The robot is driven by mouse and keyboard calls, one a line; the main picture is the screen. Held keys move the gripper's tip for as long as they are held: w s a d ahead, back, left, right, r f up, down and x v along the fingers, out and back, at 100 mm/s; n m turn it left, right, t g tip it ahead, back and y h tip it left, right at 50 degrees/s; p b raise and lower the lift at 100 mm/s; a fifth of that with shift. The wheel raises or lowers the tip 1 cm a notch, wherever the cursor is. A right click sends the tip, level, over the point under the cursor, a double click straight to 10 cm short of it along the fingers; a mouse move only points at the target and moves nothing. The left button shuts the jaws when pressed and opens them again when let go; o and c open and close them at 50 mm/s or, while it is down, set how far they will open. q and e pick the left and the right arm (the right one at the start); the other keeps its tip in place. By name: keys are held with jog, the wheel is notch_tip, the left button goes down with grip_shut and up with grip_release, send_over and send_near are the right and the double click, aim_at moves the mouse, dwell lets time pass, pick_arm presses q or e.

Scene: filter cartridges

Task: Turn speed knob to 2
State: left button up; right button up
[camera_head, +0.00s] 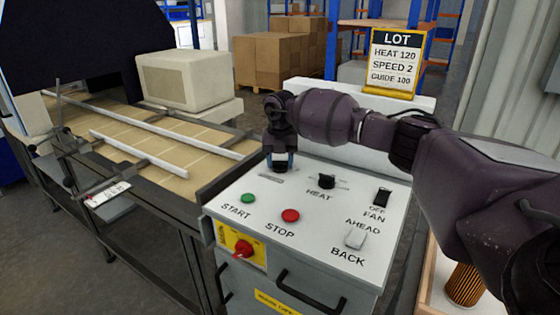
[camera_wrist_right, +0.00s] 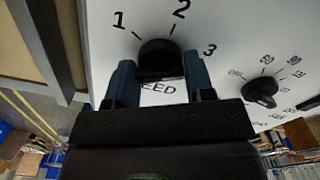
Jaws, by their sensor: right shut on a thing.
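The black speed knob (camera_wrist_right: 160,58) sits on the white control panel (camera_head: 325,215), with the numbers 1, 2 and 3 printed around it. In the right wrist view my right gripper (camera_wrist_right: 158,80) has one blue finger on each side of the knob and is shut on it. No pointer mark on the knob is clear, so I cannot tell which number it points to. In the head view the right gripper (camera_head: 281,166) comes down onto the panel's back left and hides the knob. The lot sign (camera_head: 397,62) reads HEAT 120, SPEED 2, GUIDE 100. My left gripper is not in view.
The heat knob (camera_head: 326,181) is close to the right of the gripper. A fan switch (camera_head: 381,196), green start button (camera_head: 248,198), red stop button (camera_head: 290,215) and ahead/back switch (camera_head: 355,238) share the panel. A conveyor (camera_head: 150,140) runs at left.

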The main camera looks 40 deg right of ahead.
jog(key=n, duration=0.6)
jog(key=shift+n, duration=0.4)
jog(key=n, duration=0.3)
jog(key=shift+b, duration=0.35)
jog(key=shift+n, duration=0.9)
jog(key=o, duration=0.9)
jog(key=shift+r, duration=0.1)
